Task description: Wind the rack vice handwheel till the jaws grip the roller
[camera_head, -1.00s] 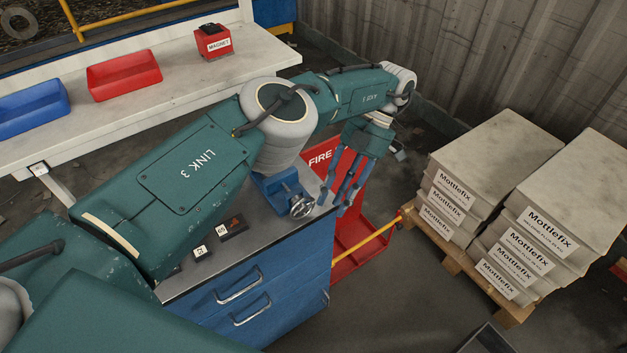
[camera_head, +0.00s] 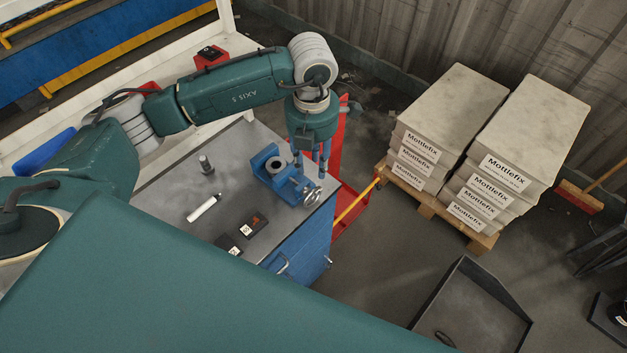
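The blue vice (camera_head: 267,166) stands on the grey bench top near its right corner. Its metal handwheel (camera_head: 313,196) faces the front right. A dark round piece with a ringed top, apparently the roller (camera_head: 278,163), sits upright at the vice jaws; I cannot tell whether the jaws touch it. My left gripper (camera_head: 312,172) points down just behind and above the handwheel, beside the vice. Its blue fingers are spread with gaps between them and hold nothing visible. Contact with the wheel cannot be told. My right gripper is out of view.
A grey cylinder (camera_head: 206,165), a white tube (camera_head: 203,208) and dark number blocks (camera_head: 253,222) lie on the bench. A red stand (camera_head: 340,150) is close behind my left gripper. Mottlefix stacks (camera_head: 440,125) stand right, with a black tray (camera_head: 474,308) on the floor.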

